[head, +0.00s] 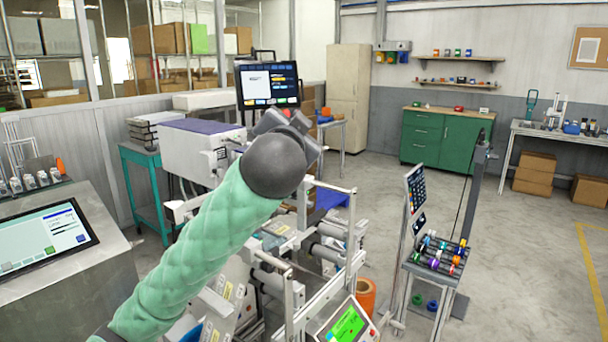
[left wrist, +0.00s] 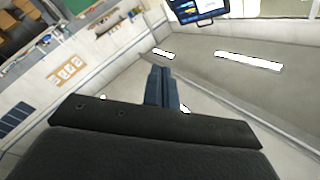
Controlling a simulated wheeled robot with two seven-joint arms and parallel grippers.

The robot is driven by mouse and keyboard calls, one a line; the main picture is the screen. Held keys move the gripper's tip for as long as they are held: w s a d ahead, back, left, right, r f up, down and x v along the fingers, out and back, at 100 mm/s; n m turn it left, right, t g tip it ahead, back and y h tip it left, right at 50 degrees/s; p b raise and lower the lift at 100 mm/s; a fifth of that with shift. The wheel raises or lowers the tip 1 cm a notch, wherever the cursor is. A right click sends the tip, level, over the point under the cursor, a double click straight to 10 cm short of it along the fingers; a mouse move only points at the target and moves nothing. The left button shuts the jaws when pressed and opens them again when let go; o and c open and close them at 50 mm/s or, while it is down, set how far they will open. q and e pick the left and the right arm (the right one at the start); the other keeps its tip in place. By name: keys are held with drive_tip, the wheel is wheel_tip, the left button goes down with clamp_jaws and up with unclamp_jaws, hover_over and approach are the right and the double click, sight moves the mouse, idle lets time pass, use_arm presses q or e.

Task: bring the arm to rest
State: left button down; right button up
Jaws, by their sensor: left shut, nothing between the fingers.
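My left arm (head: 200,240), in a green padded sleeve, comes in from the lower left of the head view and reaches up over the machine. Its dark round joint (head: 272,165) is near the picture's middle, and the gripper end beyond it is mostly hidden. In the left wrist view my left gripper (left wrist: 161,72) shows its two fingers together, with nothing between them. That view is tilted and shows walls and ceiling lights behind the fingers. My right gripper is not in either view.
A machine with rollers and rails (head: 330,240) stands below and beside the arm. A monitor (head: 267,84) is just behind the joint. A small stand with colored spools (head: 437,252) is at right. A control panel (head: 45,235) is at left. The floor at far right is clear.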

use_arm(q)
drive_tip(key=s+a+f+n+g, duration=0.2)
drive_tip(key=s+a+f+g, duration=0.15)
drive_tip(key=f, duration=1.05)
drive_tip(key=s+a+f+n+g+p, duration=0.1)
drive_tip(key=s+a+f+g, duration=0.25)
drive_tip(key=f, duration=1.15)
drive_tip(key=s+a+f+n+g, duration=0.2)
drive_tip(key=s+a+f, duration=0.25)
drive_tip(key=f, duration=0.95)
drive_tip(key=s+f+n+g, duration=0.2)
drive_tip(key=s+f+g, duration=0.5)
drive_tip(key=s+f, duration=1.8)
drive_tip(key=s, duration=0.3)
drive_tip(key=shift+s+a+g+y+p, duration=0.3)
drive_tip(key=shift+s+a+p, duration=0.05)
drive_tip(key=shift+f, duration=0.1)
